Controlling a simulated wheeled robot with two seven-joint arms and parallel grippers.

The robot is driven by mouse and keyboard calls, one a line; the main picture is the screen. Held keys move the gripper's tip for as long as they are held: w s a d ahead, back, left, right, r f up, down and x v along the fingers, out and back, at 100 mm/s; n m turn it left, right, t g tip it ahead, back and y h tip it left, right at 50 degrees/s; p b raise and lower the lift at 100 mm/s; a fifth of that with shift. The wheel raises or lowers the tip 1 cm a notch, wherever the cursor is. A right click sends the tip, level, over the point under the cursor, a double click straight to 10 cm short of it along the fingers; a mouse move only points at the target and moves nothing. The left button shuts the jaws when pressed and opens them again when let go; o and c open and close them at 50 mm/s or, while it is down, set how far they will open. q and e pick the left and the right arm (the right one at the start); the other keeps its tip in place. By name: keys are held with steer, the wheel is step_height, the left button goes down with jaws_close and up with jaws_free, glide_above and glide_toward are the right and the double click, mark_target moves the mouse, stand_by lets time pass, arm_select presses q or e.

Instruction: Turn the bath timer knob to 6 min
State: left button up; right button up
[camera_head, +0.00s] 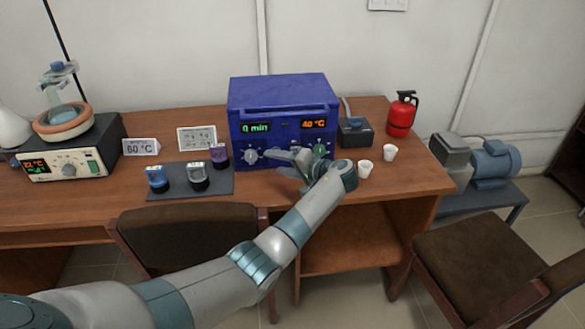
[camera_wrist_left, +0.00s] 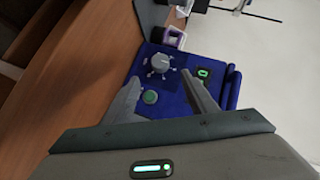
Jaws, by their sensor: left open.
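The blue bath (camera_head: 280,95) stands on the desk. Its green display (camera_head: 255,127) reads 0 min and its orange display (camera_head: 314,124) reads 40 °C. A grey knob (camera_head: 250,156) sits on its front panel below the green display. In the left wrist view a round knob (camera_wrist_left: 158,64) with marks around it lies just beyond my fingertips, near a green display. My left gripper (camera_head: 281,157) is open in front of the panel, with its fingers (camera_wrist_left: 161,77) spread to either side of the knob's line; contact cannot be told. My right gripper is out of view.
Two white cups (camera_head: 365,168) stand to the right, near a red extinguisher (camera_head: 402,113). A heater device (camera_head: 66,163) stands at the left. Chairs (camera_head: 190,235) stand before the desk.

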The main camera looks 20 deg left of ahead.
arm_select(q)
steer(key=v, duration=0.5)
steer(key=shift+s+d+r+b, duration=0.1)
steer(key=shift+d+b, duration=0.2)
steer(key=shift+b, duration=0.05)
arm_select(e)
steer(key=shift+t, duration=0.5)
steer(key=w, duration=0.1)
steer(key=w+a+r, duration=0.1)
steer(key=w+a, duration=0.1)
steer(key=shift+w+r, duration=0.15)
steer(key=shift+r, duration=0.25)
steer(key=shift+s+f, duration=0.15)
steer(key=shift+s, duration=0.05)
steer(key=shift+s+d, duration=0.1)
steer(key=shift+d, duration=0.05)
